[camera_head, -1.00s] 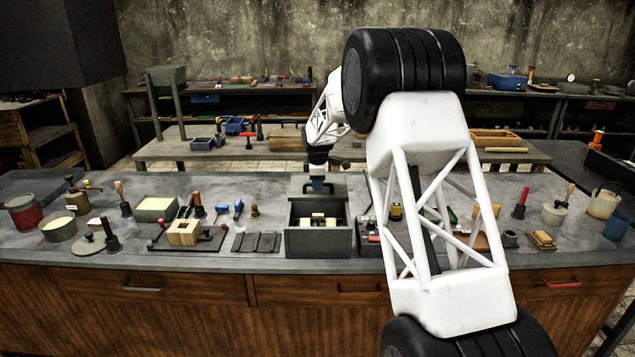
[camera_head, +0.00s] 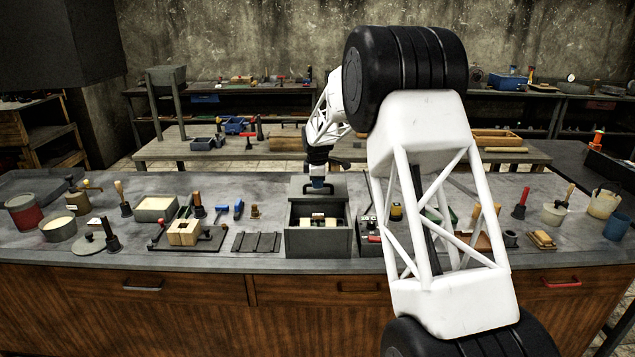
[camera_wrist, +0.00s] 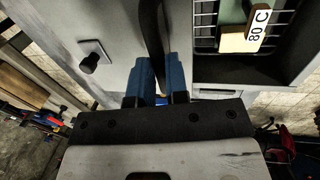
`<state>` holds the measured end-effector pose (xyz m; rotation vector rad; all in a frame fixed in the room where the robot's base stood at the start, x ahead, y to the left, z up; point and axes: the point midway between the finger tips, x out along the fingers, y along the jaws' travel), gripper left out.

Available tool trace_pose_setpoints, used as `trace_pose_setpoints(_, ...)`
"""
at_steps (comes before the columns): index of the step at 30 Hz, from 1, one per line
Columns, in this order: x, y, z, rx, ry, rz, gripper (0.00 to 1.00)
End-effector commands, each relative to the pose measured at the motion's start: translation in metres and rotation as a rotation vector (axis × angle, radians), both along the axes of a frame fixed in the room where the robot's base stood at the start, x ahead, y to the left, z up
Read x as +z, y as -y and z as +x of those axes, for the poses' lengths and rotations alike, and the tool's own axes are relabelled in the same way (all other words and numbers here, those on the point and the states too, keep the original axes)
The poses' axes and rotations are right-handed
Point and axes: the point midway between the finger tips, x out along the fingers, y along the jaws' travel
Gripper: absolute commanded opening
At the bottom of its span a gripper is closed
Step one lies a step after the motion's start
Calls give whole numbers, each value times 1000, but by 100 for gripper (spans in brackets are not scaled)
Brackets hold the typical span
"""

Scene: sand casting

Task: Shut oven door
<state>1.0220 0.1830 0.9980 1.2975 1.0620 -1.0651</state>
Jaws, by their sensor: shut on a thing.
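The grey oven (camera_head: 318,243) stands on the workbench, its front part open, with a wire rack and light blocks inside. Its door (camera_head: 300,188) is open at the back of the opening; its exact tilt is hard to tell. My gripper (camera_head: 318,184) is at the door, blue fingers pointing down. In the wrist view, my gripper (camera_wrist: 158,78) is shut on the dark door handle (camera_wrist: 151,30), a finger on each side. The grey door panel (camera_wrist: 115,25) lies left of the handle, and the open oven interior with its wire rack (camera_wrist: 205,25) lies to the right.
A wooden mould (camera_head: 184,233) and a ribbed dark plate (camera_head: 256,242) stand left of the oven. A dark box with controls (camera_head: 370,238) stands close on its right, partly behind my arm. Pots and tools crowd the bench (camera_head: 200,262); its front strip is clear.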

Motion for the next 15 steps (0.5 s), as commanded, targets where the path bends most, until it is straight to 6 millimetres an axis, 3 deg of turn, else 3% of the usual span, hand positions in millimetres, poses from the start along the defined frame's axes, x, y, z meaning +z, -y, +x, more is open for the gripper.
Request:
trace_pose_setpoints(8,0,0,-23,0,-1,0,0)
trace_pose_setpoints(15,1,0,-56,1,-1,0,0)
